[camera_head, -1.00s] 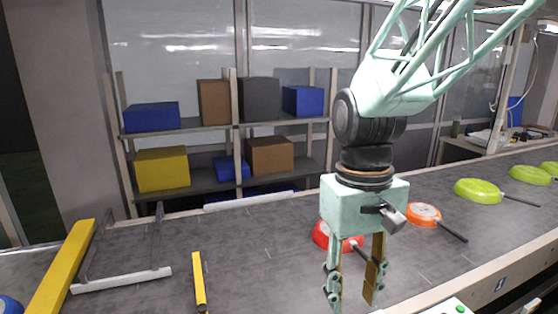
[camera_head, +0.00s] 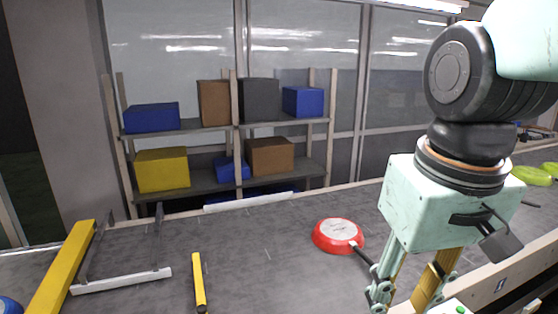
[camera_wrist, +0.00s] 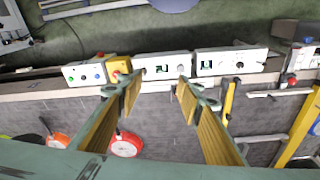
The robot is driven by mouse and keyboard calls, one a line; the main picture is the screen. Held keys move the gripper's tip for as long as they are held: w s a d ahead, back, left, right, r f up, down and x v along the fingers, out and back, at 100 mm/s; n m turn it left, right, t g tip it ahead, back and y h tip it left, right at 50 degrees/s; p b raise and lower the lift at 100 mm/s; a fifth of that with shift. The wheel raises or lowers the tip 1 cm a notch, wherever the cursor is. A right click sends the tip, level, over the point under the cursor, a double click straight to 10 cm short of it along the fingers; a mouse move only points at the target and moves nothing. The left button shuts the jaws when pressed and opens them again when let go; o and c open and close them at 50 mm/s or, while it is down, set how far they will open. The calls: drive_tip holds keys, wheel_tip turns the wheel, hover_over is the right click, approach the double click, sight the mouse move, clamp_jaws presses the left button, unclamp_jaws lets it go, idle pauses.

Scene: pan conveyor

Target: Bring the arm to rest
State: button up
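My gripper (camera_head: 402,298) is at the right in the head view, pointing down above the near side of the conveyor. In the wrist view its two fingers (camera_wrist: 156,92) stand apart with nothing between them, so it is open and empty. My arm hides part of the belt at the right.
A red pan (camera_head: 338,236) lies upside down on the conveyor (camera_head: 255,262), left of my gripper. Green pans (camera_head: 532,175) lie farther right. Yellow bars (camera_head: 199,281) stand at the left. Control panels (camera_wrist: 160,66) line the near edge. Shelves (camera_head: 207,181) with boxes stand behind.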

drive_tip(key=s+d+r+m+t, duration=0.1)
drive_tip(key=s+d+r+t, duration=0.1)
drive_tip(key=s, duration=0.6)
drive_tip(key=shift+d+r, duration=0.25)
drive_tip(key=shift+r, duration=0.25)
drive_tip(key=shift+s+d, duration=0.1)
idle(1.8)
